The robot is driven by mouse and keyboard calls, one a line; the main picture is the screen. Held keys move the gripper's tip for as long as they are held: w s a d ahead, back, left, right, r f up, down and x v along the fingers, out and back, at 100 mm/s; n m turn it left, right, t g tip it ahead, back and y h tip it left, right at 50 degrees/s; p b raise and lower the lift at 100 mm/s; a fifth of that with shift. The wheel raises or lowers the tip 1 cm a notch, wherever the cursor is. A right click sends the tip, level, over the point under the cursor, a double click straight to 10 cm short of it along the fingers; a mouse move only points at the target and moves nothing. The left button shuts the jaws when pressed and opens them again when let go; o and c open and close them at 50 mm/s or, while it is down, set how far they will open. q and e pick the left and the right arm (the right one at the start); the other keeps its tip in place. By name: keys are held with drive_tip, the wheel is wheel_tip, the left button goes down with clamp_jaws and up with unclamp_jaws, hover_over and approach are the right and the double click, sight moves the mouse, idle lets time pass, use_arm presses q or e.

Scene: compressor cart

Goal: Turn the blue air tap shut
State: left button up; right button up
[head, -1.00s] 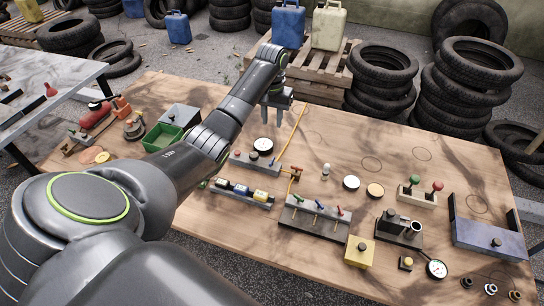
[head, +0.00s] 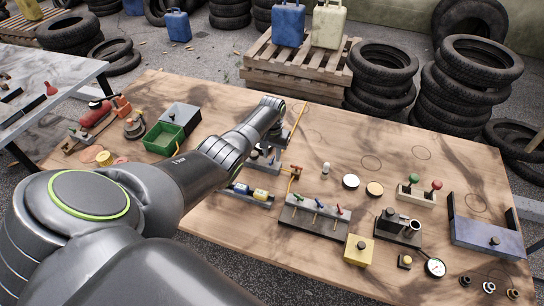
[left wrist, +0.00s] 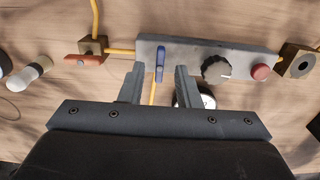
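The blue air tap (left wrist: 160,64) is a blue lever on a grey panel (left wrist: 205,55). In the left wrist view it lies across the panel's length, beside a black knob (left wrist: 216,69) and a red button (left wrist: 261,72). My left gripper (left wrist: 158,72) is open, its two fingers either side of the lever in that view, with gaps on both sides; I cannot tell how far above it they are. In the head view my left gripper (head: 284,138) hangs over the panel, and the arm hides much of it and the tap. My right gripper is not in view.
A brass block with a red lever (left wrist: 87,60) and yellow hose stands by the panel; a dial gauge (left wrist: 200,100) is partly behind a finger. Another block (head: 314,218) with green, blue and red levers stands nearer on the wooden table. A green bin (head: 164,138) is left of the arm.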

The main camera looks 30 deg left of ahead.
use_arm(q)
drive_tip(key=shift+f, duration=0.7)
clamp_jaws()
drive_tip(key=m, duration=0.4)
drive_tip(key=shift+m, duration=0.4)
drive_tip(key=m, duration=0.4)
drive_tip(key=shift+m, duration=0.3)
drive_tip(key=m, duration=0.4)
drive_tip(key=shift+b, duration=0.4)
drive_tip(key=shift+m, duration=2.2)
